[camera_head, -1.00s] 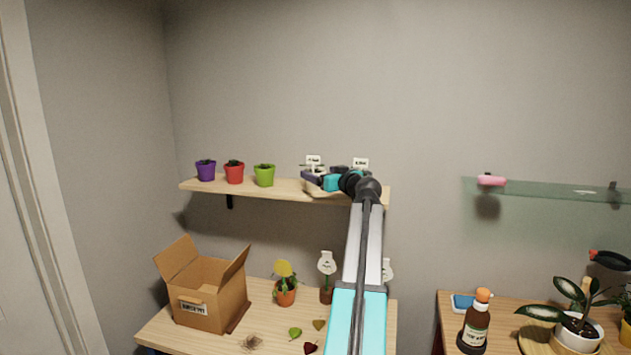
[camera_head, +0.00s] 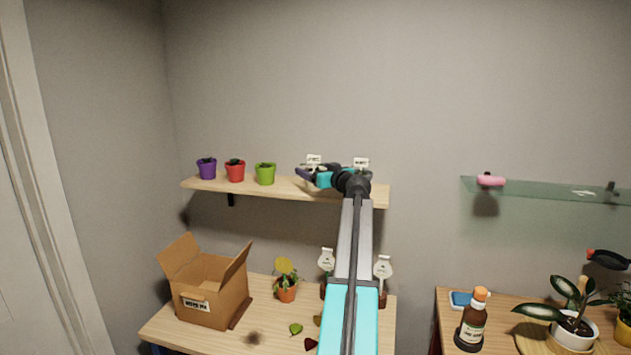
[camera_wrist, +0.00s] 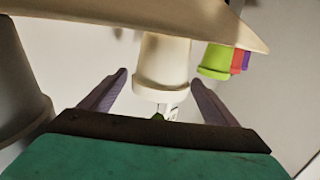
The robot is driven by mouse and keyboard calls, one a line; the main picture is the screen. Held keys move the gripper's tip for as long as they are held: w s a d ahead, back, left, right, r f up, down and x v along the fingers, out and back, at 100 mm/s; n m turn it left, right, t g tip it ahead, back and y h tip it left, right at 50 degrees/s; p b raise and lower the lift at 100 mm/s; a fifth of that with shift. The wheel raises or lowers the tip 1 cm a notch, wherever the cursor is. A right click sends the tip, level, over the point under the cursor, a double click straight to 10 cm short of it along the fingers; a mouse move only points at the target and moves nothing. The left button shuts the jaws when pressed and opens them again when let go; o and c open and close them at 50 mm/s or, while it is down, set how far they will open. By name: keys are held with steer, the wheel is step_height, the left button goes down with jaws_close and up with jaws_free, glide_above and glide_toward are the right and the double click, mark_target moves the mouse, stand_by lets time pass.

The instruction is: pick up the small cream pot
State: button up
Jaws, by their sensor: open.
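The small cream pot (camera_wrist: 162,62) is in the middle of the wrist view, which looks upside down, with the shelf at the top. A bit of green and a white tag show at its rim. My gripper (camera_wrist: 159,78) is open, its two purple fingers on either side of the pot's line. I cannot tell whether the fingertips reach beside the pot; no contact is visible. In the head view my gripper (camera_head: 307,174) is at the right part of the wooden shelf (camera_head: 285,188), and it and my arm largely hide the cream pot.
Purple (camera_head: 207,169), red (camera_head: 235,172) and green (camera_head: 265,175) pots stand left on the shelf. A grey pot (camera_wrist: 15,85) is close beside in the wrist view. Below are a cardboard box (camera_head: 208,295) and a potted plant (camera_head: 286,292). A glass shelf (camera_head: 540,189) is at right.

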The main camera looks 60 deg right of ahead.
steer(key=c, duration=1.3)
steer(key=shift+o, duration=0.2)
steer(key=shift+r, duration=0.1)
step_height(320, 180, up, 10)
steer(key=b, duration=0.4)
